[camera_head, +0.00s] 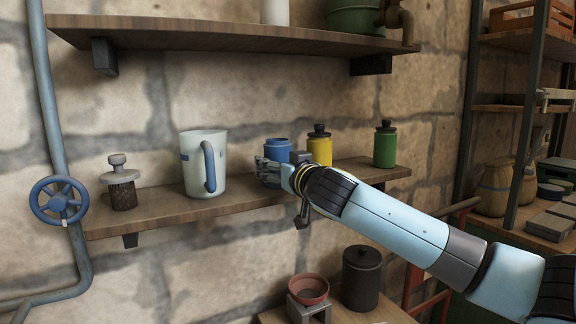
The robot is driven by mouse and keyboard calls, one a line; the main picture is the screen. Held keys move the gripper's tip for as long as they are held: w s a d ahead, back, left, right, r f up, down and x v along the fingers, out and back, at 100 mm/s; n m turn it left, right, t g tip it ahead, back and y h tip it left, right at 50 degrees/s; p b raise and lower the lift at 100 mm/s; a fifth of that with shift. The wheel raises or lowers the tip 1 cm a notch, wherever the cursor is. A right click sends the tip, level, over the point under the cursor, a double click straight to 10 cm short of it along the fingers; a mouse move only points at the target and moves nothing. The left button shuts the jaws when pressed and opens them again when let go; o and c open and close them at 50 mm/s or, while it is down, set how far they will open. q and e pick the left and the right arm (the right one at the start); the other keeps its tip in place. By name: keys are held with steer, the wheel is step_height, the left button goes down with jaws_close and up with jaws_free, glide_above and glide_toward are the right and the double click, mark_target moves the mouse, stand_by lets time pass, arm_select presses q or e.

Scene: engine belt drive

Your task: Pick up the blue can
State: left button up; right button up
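The blue can (277,147) stands on the lower wall shelf, between a white jug and a yellow can. Its top and upper side show, and its lower part is hidden behind my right gripper. My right gripper (264,168) is in front of the can, with its arm coming in from the lower right. Its fingers point left and overlap the can in the picture. I cannot tell whether they touch it, or whether they are open or shut. My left gripper is not in view.
The lower shelf (148,216) also holds a white jug (196,165) with a blue handle, a brush-like jar (121,185), a yellow can (319,148) and a green can (385,146). An upper shelf (215,36) hangs above. A blue valve wheel (59,201) is at left.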

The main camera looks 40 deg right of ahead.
steer(key=c, duration=1)
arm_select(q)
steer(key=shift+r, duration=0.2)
arm_select(e)
steer(key=shift+r, duration=0.25)
